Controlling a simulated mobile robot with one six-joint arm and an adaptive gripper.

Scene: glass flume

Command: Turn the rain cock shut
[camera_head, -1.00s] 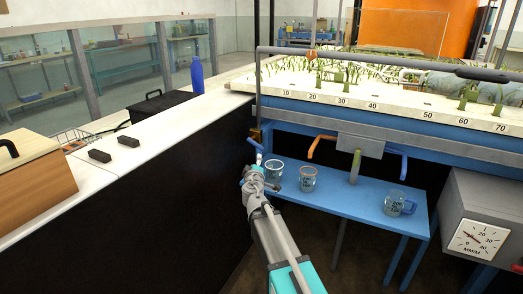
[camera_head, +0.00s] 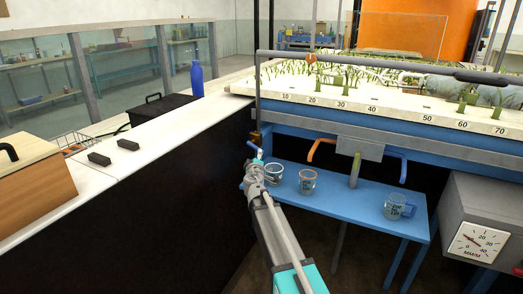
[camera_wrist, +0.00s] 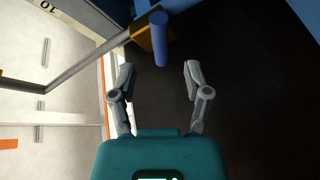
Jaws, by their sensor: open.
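The rain cock has a brass body (camera_head: 256,137) at the lower end of the grey pipe, by the left corner of the flume. Its blue lever (camera_head: 252,146) sticks out below it. In the wrist view the blue lever (camera_wrist: 159,38) lies ahead of my gripper, roughly centred between the finger lines, with the brass body (camera_wrist: 143,37) behind it. My gripper (camera_wrist: 158,72) is open and empty, its fingertips short of the lever. In the head view my gripper (camera_head: 261,157) is just below the cock; its fingertips are small there.
A grey box (camera_head: 357,146) carries an orange lever (camera_head: 321,146) and a second blue lever (camera_head: 398,163). Several cups stand on the blue shelf (camera_head: 345,195). A dial (camera_head: 478,242) is at right. The white counter (camera_head: 150,140) edge runs close on the left.

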